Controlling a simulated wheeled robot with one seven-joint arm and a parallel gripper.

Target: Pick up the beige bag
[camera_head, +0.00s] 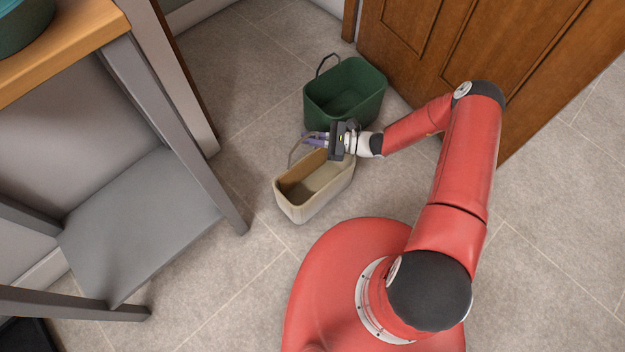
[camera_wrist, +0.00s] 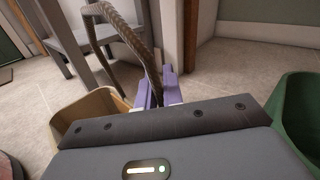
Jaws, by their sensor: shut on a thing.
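The beige bag (camera_head: 318,190) is an open, box-shaped bag on the tiled floor, in the middle of the head view. Its thin grey-brown handle (camera_head: 293,150) arches up at its far end. My gripper (camera_head: 313,140) is at that handle, above the bag's far edge, with purple fingers. In the wrist view the fingers (camera_wrist: 158,92) are shut on the braided handle (camera_wrist: 128,38), which loops up and over to the left. The beige bag's rim also shows in the wrist view (camera_wrist: 85,105), left of the fingers. I cannot tell whether the bag is clear of the floor.
A green bag (camera_head: 345,92) with a dark handle stands just behind my gripper, near a brown wooden door (camera_head: 440,50). A grey bench with a wooden top (camera_head: 65,52) and a low shelf (camera_head: 145,220) stands on the left. The floor between bench and beige bag is clear.

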